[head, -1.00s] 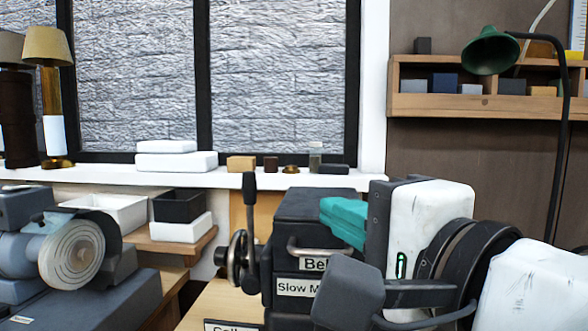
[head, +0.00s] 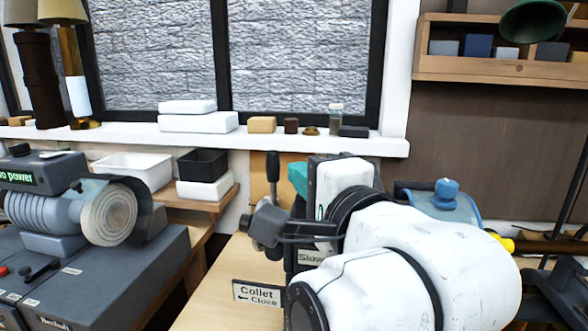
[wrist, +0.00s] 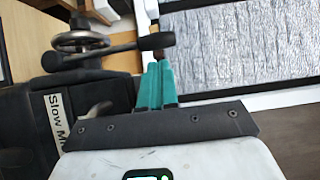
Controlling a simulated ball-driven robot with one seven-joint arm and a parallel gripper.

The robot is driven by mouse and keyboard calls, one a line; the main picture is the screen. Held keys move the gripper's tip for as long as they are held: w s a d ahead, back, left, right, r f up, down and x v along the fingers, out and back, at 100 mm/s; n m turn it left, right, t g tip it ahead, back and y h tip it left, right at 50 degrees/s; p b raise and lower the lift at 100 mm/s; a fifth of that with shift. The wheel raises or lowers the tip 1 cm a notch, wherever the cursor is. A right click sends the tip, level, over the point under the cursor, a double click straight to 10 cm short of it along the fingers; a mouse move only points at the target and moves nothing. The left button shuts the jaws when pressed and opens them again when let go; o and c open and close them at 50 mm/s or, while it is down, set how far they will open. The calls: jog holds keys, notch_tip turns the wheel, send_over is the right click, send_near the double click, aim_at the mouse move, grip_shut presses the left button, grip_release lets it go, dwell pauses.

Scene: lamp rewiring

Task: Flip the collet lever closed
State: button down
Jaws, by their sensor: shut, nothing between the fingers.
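The collet lever (head: 272,166) is a dark rod with a black knob. It stands upright in the head view, at the left side of the dark machine box. In the wrist view the lever (wrist: 118,47) lies across the picture beside a metal handwheel, its knob at the right end. My gripper (head: 294,178) has teal fingers and is just right of the lever in the head view, partly hidden by my white wrist. In the wrist view my gripper (wrist: 158,64) is shut and empty, its tips close to the knob. I cannot tell whether they touch it.
A sign (head: 258,294) reads "Collet ← Close" on the wooden bench. A black bin (head: 203,164) and a white bin (head: 133,172) sit behind on a shelf. Bench left of the sign is bare.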

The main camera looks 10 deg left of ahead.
aim_at(269, 164)
jog(key=shift+w+a, duration=0.15)
jog(key=shift+a, duration=0.55)
jog(key=shift+r, duration=0.1)
jog(key=shift+a+r+p, duration=0.1)
jog(key=shift+a+p, duration=0.1)
jog(key=shift+p, duration=0.25)
jog(key=a+p, duration=0.1)
jog(key=a+n+p, duration=0.1)
jog(key=p, duration=0.1)
jog(key=shift+r+n+g+h, duration=0.25)
jog(key=shift+n+g+h, duration=0.05)
jog(key=shift+g, duration=0.1)
jog(key=a+f+n+g+h+p, duration=0.1)
jog(key=a+f+n+h+p, duration=0.1)
jog(key=a, duration=0.6)
jog(key=shift+w+f+n+p, duration=0.15)
jog(key=shift+n+p, duration=0.15)
jog(key=shift+p, duration=0.6)
jog(key=shift+a, duration=0.15)
